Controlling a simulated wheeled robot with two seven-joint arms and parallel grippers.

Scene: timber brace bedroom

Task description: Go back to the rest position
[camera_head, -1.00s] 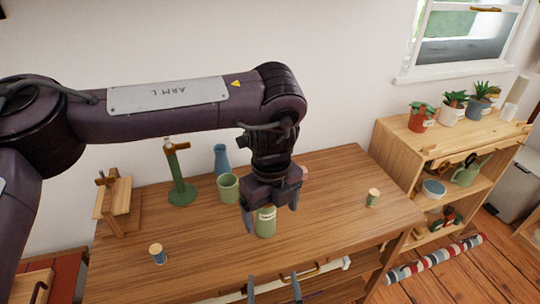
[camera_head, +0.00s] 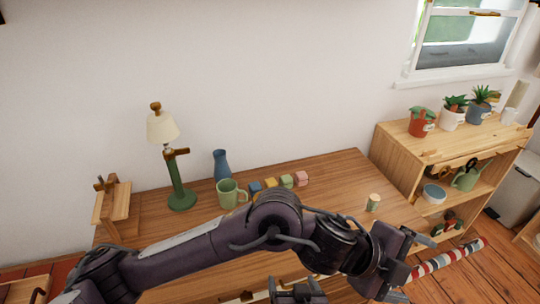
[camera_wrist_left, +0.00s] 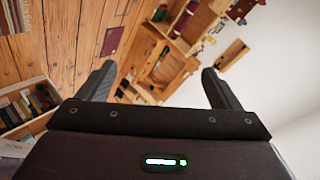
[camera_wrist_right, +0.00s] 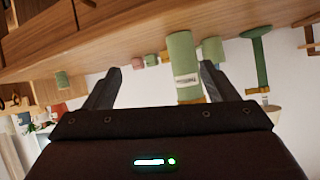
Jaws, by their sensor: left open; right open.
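My left gripper (camera_head: 415,268) is open and empty, stretched to the right past the table's (camera_head: 335,170) right end; its spread fingers also show in the left wrist view (camera_wrist_left: 160,85). My right gripper (camera_head: 297,293) is low at the bottom edge of the head view, partly cut off. In the right wrist view its fingers (camera_wrist_right: 158,85) are apart with nothing held. A green labelled jar (camera_wrist_right: 183,65) stands beyond them, in a picture that is upside down. My left arm hides that jar in the head view.
On the table are a lamp (camera_head: 163,127), a green mug (camera_head: 229,194), a blue vase (camera_head: 221,164), small coloured blocks (camera_head: 286,181) and a small tin (camera_head: 373,202). A shelf (camera_head: 400,148) with potted plants stands right, with a striped roll (camera_head: 450,257) on the floor.

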